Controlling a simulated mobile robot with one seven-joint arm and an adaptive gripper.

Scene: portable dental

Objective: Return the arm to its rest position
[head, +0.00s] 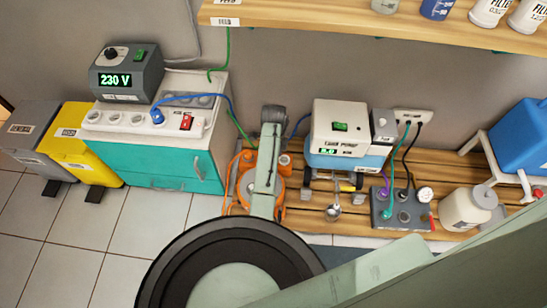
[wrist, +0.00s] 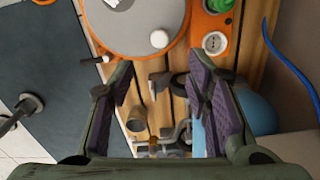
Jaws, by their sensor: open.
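My arm rises across the foreground of the head view, with a large dark round joint at the bottom and a pale link over the orange machine (head: 281,192). In the wrist view my gripper (wrist: 161,66) has its two purple-padded fingers spread wide apart, with nothing held between them. The orange machine (wrist: 204,27), with a grey round top (wrist: 135,14), lies beyond the fingertips. I cannot make out the gripper's fingers in the head view.
A teal-fronted cabinet (head: 150,155) stands left, beside yellow (head: 88,140) and grey bins. A wooden shelf (head: 380,22) overhangs the back. Tiled floor at front left is clear.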

